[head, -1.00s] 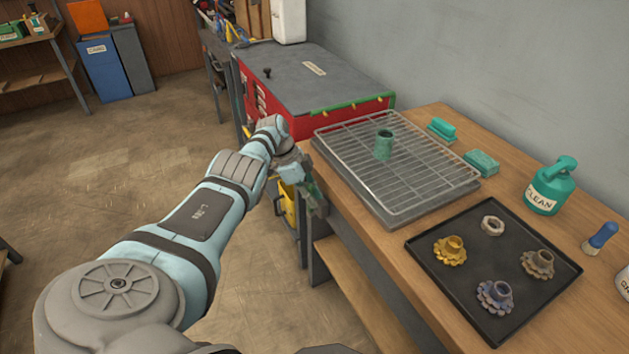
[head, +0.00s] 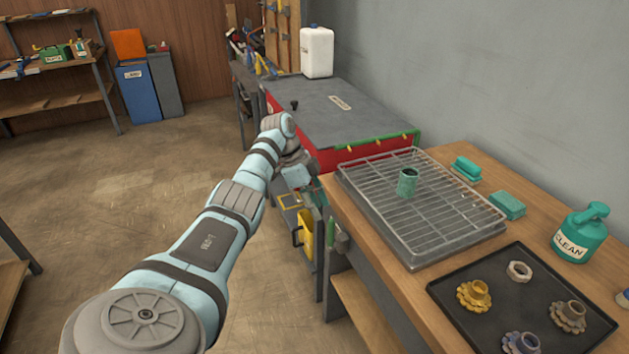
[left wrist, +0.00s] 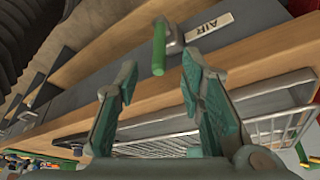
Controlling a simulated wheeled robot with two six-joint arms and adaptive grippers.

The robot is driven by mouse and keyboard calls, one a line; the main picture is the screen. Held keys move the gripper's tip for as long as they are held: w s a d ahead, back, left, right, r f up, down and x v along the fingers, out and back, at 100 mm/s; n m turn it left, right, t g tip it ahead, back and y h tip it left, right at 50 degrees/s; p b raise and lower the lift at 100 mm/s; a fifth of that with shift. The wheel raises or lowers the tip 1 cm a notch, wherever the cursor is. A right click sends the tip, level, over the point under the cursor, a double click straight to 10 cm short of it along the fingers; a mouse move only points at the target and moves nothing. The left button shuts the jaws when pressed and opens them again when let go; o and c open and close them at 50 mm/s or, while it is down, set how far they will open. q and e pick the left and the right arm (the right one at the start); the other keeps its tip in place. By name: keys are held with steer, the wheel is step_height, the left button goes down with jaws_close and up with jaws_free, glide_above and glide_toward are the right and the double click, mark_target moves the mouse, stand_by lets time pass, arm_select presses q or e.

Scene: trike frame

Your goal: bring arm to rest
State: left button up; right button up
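My left arm comes in from the left in the head view. My right gripper is out of view.
A wire rack on a tray (head: 425,262) with a green cylinder (head: 407,183) stands on the bench. A black tray (head: 465,318) holds gears and a nut. A red cabinet (head: 340,118) stands behind the gripper. The floor to the left is open.

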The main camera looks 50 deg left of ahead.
arm_select(q)
steer(key=v, duration=0.2)
steer(key=shift+r, duration=0.3)
steer(key=shift+a, duration=0.1)
